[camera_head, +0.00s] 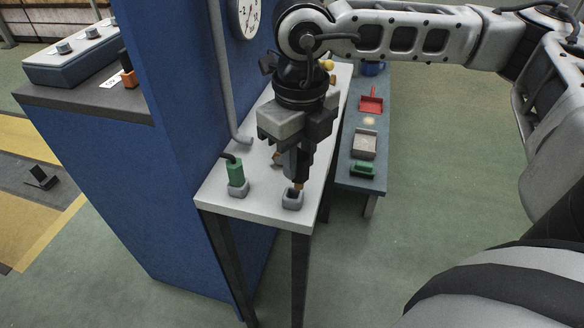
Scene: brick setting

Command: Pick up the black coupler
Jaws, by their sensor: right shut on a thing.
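My right gripper (297,172) points down over the front edge of the white bench (258,204). It is shut on the black coupler (291,162), a dark upright piece mostly hidden by the fingers. A small copper-coloured part shows at its lower end, at the mouth of a grey square holder (292,201). I cannot tell whether the coupler is inside the holder or just above it. A green coupler (236,172) with a black cable stands upright in another grey holder (238,189) to the left. My left gripper is out of view.
A blue wall (185,130) with a grey pipe (222,75) and a gauge (248,14) borders the bench on the left. Green floor (440,160) is open at right.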

